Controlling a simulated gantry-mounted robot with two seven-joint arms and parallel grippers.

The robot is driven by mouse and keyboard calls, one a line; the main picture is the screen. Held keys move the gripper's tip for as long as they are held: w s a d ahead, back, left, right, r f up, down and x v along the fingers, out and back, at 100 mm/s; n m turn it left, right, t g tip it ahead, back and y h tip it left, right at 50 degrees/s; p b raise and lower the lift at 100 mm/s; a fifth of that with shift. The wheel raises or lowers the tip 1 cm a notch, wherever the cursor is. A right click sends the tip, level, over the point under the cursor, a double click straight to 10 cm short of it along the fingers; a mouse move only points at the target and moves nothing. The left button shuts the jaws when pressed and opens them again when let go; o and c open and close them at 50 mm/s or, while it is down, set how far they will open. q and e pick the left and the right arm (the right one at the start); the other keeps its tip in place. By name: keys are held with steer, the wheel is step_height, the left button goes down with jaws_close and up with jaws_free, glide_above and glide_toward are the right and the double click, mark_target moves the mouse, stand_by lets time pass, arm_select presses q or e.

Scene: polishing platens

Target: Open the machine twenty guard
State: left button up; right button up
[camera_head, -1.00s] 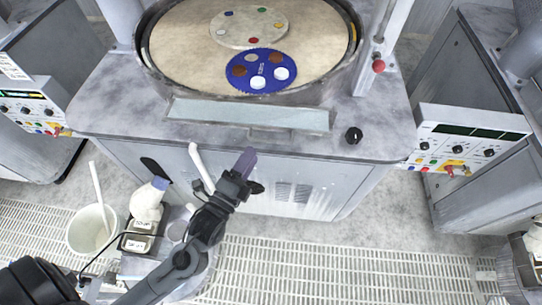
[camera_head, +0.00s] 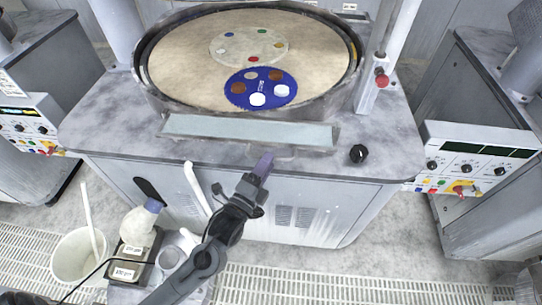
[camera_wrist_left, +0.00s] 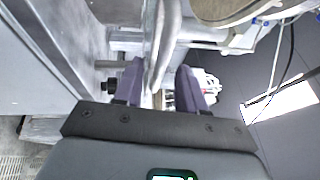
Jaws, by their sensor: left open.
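The central polishing machine (camera_head: 100,125) has a round beige platen (camera_head: 190,50) inside a dark rim. A long, pale, see-through guard panel (camera_head: 250,131) lies along its front, below the rim. No machine number is readable. My left gripper (camera_head: 263,165) comes up from below, its purple fingers at the worktop's front edge, just below the panel. In the left wrist view the two fingers (camera_wrist_left: 160,88) stand apart, with a grey curved bar (camera_wrist_left: 162,50) showing between or beyond them. I cannot tell whether they touch it. My right gripper is out of view.
A blue disc (camera_head: 261,88) and a pale disc (camera_head: 249,47) lie on the platen. A black knob (camera_head: 358,153) and red button (camera_head: 382,81) are at right. A white bucket (camera_head: 78,258) and bottle (camera_head: 140,226) stand at lower left. Control panels (camera_head: 470,160) flank the machine.

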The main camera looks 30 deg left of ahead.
arm_select(q)
steer(key=shift+w+a+r, duration=0.1)
steer(key=shift+w+r, duration=0.1)
steer(key=shift+w, duration=1.3)
steer(key=shift+c, duration=0.3)
jaws_close()
